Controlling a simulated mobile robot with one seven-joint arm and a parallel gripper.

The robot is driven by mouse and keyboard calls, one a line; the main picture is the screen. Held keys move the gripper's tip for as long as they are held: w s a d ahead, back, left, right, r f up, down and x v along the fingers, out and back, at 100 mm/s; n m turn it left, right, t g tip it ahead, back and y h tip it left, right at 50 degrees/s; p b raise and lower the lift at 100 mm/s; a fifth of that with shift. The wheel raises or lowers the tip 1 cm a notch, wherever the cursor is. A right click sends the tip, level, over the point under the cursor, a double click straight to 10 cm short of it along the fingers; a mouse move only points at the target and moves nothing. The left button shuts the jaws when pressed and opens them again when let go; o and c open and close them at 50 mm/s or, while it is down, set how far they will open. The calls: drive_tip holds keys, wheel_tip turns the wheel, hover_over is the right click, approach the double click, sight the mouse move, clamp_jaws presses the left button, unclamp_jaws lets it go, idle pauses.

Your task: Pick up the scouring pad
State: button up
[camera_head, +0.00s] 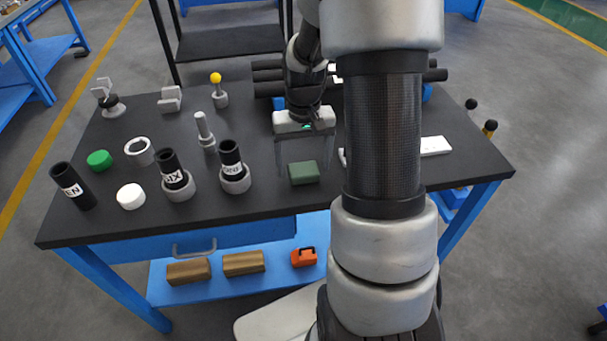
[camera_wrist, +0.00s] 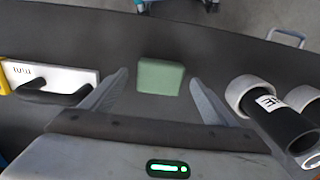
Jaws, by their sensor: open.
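The scouring pad (camera_head: 304,173) is a dark green block lying on the black tabletop, near the middle of the front half. In the wrist view the scouring pad (camera_wrist: 160,77) lies ahead of the fingertips, between their two lines. My gripper (camera_head: 303,172) is above the table, pointing down, with its thin fingers apart on either side of the pad. In the wrist view my gripper (camera_wrist: 159,76) is open and empty. I see no contact between the fingers and the pad, and their exact height above it is hard to tell.
Black labelled tubes in grey rings (camera_head: 235,174) stand left of the pad. A white plate (camera_head: 435,146) lies to the right, and in the wrist view a white plate with a black handle (camera_wrist: 52,86) is at left. Black bars (camera_head: 268,77) lie behind.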

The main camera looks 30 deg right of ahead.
sight(303, 169)
drive_tip(key=shift+f, duration=0.8)
drive_tip(key=c, duration=1.1)
wheel_tip(303, 169, up, 10)
drive_tip(key=shift+p, duration=0.95)
drive_tip(key=shift+o, duration=0.9)
drive_tip(key=shift+a, duration=0.1)
drive_tip(key=shift+c, duration=0.5)
